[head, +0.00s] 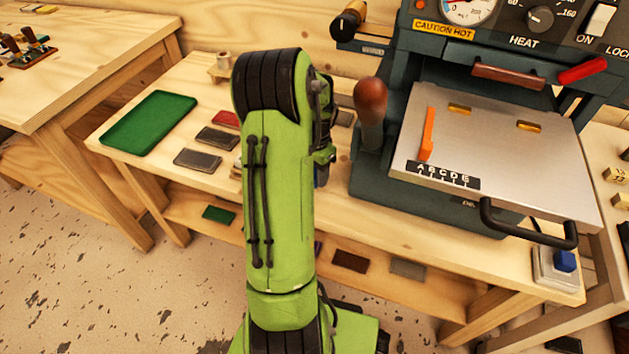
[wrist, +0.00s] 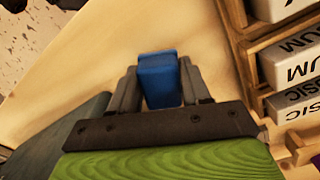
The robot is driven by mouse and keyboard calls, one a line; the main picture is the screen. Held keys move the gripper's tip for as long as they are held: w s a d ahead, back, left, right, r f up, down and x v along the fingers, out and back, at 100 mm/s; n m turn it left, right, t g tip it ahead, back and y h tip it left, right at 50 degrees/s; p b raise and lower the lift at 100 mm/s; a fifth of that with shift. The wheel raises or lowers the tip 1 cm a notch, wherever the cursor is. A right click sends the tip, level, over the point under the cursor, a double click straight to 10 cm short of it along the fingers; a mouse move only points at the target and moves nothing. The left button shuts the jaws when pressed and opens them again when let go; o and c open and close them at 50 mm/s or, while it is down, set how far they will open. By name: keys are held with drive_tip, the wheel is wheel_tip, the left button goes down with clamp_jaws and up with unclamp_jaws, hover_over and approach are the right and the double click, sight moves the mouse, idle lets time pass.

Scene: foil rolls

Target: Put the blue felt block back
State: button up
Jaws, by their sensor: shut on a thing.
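The blue felt block (wrist: 160,80) is between the two fingers of my gripper (wrist: 160,90) in the wrist view. The gripper is shut on it, over a pale wooden surface. In the head view my green arm hides the gripper; only a small dark-blue patch shows at the arm's right edge, too small to identify. Where the block belongs cannot be told from these frames.
The press (head: 430,185) with a metal plate (head: 500,150) stands right of my arm. A green tray (head: 150,122) and dark plates (head: 198,160) lie left. A blue cube-like piece (head: 565,261) sits on a white base. White lettered boxes (wrist: 288,65) line a wooden rack at right.

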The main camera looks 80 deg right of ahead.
drive_tip(key=shift+f, duration=0.85)
drive_tip(key=shift+f, duration=0.2)
drive_tip(key=o, duration=1)
wheel_tip(320, 180, up, 13)
drive_tip(key=p, duration=0.4)
drive_tip(key=shift+f, duration=0.2)
